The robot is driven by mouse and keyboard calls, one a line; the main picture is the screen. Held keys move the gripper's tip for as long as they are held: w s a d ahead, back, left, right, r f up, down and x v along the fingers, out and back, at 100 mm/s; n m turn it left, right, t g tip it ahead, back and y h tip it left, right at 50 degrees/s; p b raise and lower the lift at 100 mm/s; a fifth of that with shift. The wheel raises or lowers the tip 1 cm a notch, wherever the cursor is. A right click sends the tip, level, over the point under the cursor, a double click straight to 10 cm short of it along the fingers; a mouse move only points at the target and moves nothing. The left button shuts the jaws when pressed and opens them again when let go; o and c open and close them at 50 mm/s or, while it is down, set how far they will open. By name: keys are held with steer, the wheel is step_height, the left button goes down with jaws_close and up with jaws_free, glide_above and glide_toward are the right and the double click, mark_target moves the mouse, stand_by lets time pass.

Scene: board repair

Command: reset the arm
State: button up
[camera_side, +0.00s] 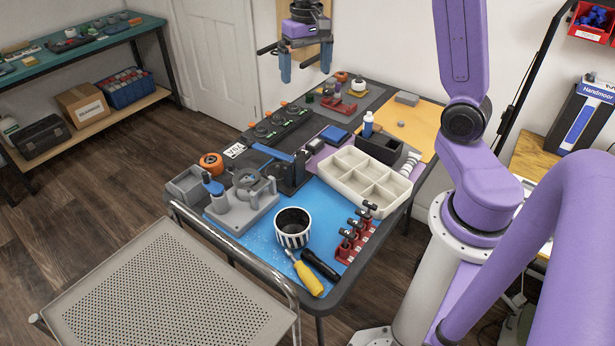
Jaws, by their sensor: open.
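My gripper (306,66) hangs at the top middle of the side view, above the far part of the worktable. Its two blue fingers point down and stand well apart. Nothing shows between them. It is clear of the things on the table, with the door and wall behind it. My purple arm fills the right of the view.
The worktable (338,292) is crowded. A perforated metal cart (165,290) is at the front left.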

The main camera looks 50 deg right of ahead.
steer(key=s+a+f+n, duration=0.1)
steer(key=s+a+n, duration=0.8)
steer(key=s+a, duration=0.45)
steer(key=s+f+n, duration=0.3)
steer(key=s+n, duration=0.5)
steer(key=s, duration=0.7)
steer(key=shift+a+f, duration=0.3)
steer(key=shift+f, duration=0.1)
